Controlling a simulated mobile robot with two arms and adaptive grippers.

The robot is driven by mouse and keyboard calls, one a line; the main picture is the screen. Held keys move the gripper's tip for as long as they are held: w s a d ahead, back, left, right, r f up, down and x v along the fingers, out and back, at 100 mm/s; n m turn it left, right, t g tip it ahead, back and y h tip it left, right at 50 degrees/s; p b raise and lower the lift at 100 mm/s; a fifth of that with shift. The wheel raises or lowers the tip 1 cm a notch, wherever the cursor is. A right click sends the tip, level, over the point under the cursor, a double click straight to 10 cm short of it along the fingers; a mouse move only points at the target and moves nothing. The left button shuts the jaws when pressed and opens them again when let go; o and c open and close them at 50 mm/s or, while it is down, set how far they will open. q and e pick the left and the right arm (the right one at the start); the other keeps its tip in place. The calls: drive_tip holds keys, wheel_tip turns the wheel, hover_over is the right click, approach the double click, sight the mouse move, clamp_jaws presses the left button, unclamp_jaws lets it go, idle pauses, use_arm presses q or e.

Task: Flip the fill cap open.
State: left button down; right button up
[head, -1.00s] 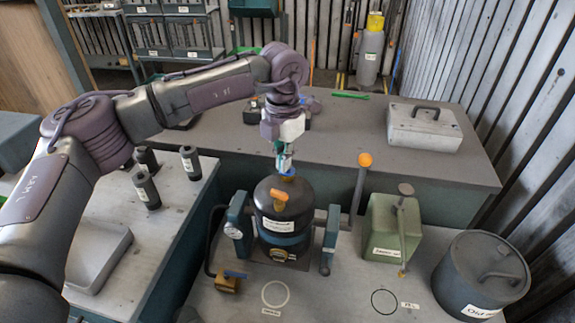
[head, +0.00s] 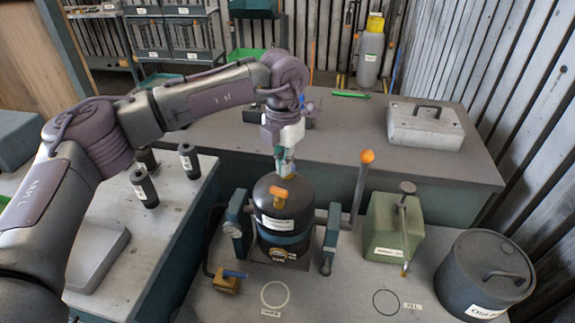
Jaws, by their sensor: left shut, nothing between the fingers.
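The black housing (head: 285,220) stands upright in a teal clamp frame on the front bench. An orange lever-like part (head: 281,197) sits on its upper front, above a white label. My left gripper (head: 286,173) points down at the housing's top from behind the orange part. Its fingers are shut and empty, and the tips are at or just above the top surface; contact cannot be told. The fill cap is not clearly visible; the fingers cover the top where a small blue piece showed earlier. My right gripper is not in view.
A long lever with an orange knob (head: 367,156) rises right of the housing. A green can (head: 393,228) and a dark lidded drum (head: 484,275) stand further right. Several black cylinders (head: 145,188) stand at left. The front bench has free room around two marked circles.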

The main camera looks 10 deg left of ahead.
use_arm(q)
drive_tip(key=shift+f+b, duration=0.3)
drive_tip(key=shift+f, duration=0.25)
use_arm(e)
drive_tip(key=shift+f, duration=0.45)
use_arm(q)
drive_tip(key=shift+w, duration=0.1)
drive_tip(key=shift+w, duration=0.35)
